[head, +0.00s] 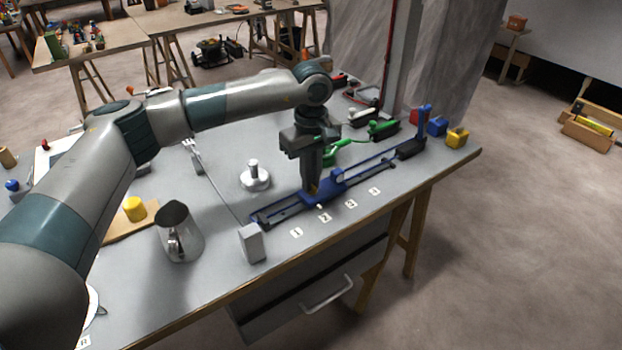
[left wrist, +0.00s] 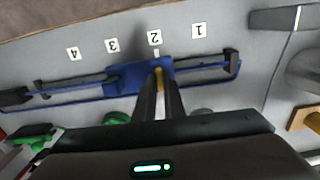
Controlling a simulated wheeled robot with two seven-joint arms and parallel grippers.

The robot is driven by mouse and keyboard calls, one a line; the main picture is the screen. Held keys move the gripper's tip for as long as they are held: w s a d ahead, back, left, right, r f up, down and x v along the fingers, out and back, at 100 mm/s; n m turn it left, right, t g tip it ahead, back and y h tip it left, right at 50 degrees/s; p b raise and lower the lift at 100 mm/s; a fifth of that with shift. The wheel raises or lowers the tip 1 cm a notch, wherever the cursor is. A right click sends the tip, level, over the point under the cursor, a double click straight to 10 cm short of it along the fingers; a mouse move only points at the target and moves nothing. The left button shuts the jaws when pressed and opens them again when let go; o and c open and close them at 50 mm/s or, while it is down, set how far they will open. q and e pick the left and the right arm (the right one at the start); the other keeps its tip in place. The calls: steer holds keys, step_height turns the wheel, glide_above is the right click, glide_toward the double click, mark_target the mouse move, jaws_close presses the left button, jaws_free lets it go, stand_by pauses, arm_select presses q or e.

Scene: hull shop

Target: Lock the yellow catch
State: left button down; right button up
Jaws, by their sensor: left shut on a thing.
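The yellow catch (left wrist: 159,78) shows as a small piece between my left fingertips in the left wrist view. It sits on the blue carriage (head: 322,197) of a dark rail, close to the card marked 2 (head: 325,217). My left gripper (head: 311,188) points down over the carriage and is shut on the yellow catch. In the left wrist view, its fingers (left wrist: 160,85) hide part of the catch and carriage (left wrist: 128,79). I cannot tell which way the catch is turned. My right gripper is not in view.
Cards 1, 3 and 4 line the rail's near side. A green-handled clamp (head: 382,129) stands behind it. A grey block (head: 251,243), steel pitcher (head: 178,236) and white knobbed disc (head: 255,176) stand to the left. A yellow block (head: 457,138) is near the right table edge.

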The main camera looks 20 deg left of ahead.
arm_select(q)
steer(key=c, duration=1.8)
jaws_free()
steer(key=shift+c, duration=0.2)
steer(key=shift+r, duration=0.15)
steer(key=shift+r, duration=0.55)
step_height(320, 180, up, 16)
steer(key=b, duration=0.2)
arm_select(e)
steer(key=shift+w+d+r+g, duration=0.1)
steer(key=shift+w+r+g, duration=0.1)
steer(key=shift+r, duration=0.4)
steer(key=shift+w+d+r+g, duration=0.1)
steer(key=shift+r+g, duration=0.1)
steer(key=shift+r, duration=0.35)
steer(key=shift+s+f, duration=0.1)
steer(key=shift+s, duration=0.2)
